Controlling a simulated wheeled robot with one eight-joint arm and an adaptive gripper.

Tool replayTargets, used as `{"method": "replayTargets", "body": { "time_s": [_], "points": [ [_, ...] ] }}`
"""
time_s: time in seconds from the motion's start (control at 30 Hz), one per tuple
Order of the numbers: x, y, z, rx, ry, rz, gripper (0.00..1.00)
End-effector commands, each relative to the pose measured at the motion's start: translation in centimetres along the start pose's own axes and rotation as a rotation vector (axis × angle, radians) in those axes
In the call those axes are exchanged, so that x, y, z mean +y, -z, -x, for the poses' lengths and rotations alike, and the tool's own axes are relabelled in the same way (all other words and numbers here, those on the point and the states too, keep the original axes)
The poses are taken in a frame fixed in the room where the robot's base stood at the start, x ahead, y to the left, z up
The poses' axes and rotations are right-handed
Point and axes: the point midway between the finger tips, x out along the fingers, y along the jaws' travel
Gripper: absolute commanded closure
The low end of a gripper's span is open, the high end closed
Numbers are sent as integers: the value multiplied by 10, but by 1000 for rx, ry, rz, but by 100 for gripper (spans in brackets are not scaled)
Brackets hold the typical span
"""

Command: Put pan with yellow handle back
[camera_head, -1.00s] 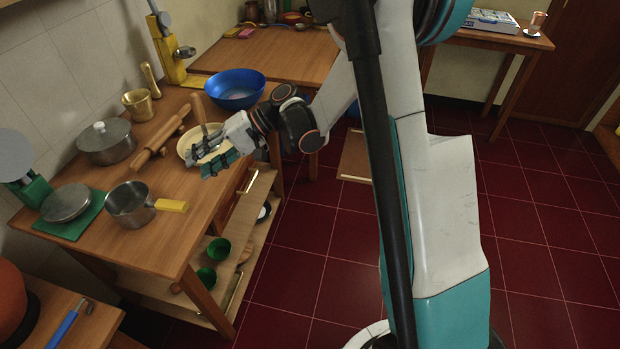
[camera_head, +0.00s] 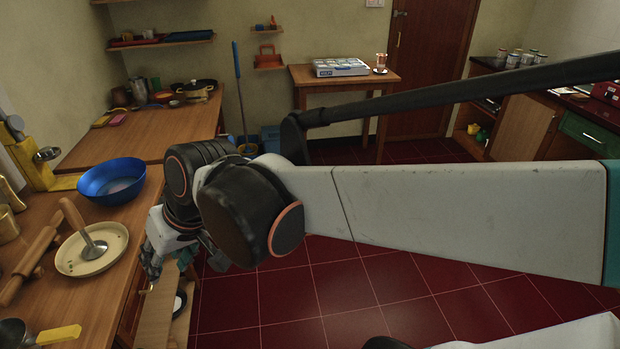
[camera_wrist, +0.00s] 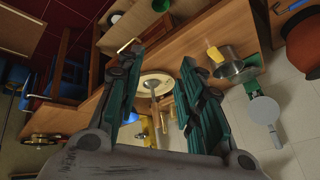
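The pan with the yellow handle (camera_head: 14,334) stands on the wooden table (camera_head: 100,312) at the bottom left of the head view, partly cut off by the frame. Its yellow handle (camera_head: 58,336) points right. In the wrist view the whole metal pan (camera_wrist: 229,66) shows right of centre, beyond the right finger. My gripper (camera_head: 158,256) is beside the table's right edge in the head view, away from the pan, and partly hidden by my wrist. In the wrist view my gripper (camera_wrist: 160,60) has its green fingers spread wide with nothing held between them.
A cream plate (camera_head: 112,240) with a metal utensil, a rolling pin (camera_head: 36,262) and a blue bowl (camera_head: 112,182) stand on the table. Red floor (camera_head: 340,290) lies open to the right.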

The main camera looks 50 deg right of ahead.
Motion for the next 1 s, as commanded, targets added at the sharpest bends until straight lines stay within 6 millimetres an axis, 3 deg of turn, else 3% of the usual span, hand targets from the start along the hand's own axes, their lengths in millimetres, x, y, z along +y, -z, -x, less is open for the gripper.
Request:
{"method": "replayTargets", "body": {
  "time_s": [0.1,0.33,1.0],
  "points": [
    [18,-21,16,52,-81,61,65],
    [43,-43,34,126,-189,151,65],
    [49,-47,38,145,-217,177,65]
  ]
}}
